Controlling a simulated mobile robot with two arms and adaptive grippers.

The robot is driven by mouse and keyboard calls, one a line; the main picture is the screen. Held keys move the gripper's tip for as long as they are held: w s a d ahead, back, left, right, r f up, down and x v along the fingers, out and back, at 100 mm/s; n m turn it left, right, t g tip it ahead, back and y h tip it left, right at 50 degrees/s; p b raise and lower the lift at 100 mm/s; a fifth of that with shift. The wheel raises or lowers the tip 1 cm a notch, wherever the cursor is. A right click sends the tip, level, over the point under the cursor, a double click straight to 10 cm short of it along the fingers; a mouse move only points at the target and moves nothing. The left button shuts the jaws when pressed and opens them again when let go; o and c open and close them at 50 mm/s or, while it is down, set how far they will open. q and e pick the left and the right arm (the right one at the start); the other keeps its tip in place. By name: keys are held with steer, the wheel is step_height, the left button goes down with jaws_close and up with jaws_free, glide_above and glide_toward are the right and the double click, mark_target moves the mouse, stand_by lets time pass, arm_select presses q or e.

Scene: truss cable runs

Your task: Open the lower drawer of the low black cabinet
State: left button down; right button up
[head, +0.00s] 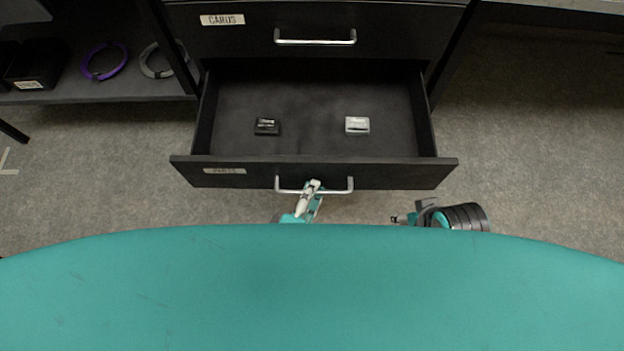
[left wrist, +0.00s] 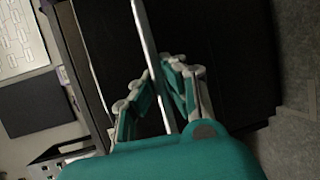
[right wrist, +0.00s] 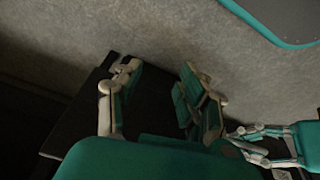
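My right gripper (right wrist: 155,85) is open and empty. In the head view it is low, right of the handle, apart from the drawer.
A small black item (head: 267,126) and a small silver-grey item (head: 357,125) lie in the lower drawer. A shelf at left holds a purple cable coil (head: 104,61) and a grey coil (head: 160,60). Bare floor (head: 530,150) lies to the right.

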arm_select(q)
steer(key=s, duration=0.2)
steer(key=shift+s+r, duration=0.1)
steer(key=shift+s, duration=0.25)
steer(key=c, duration=1.4)
jaws_free()
arm_select(e)
steer(key=shift+x, duration=1.05)
arm_select(q)
steer(key=v, duration=1.2)
steer(key=shift+w, duration=0.15)
arm_select(e)
steer(key=shift+a, duration=0.1)
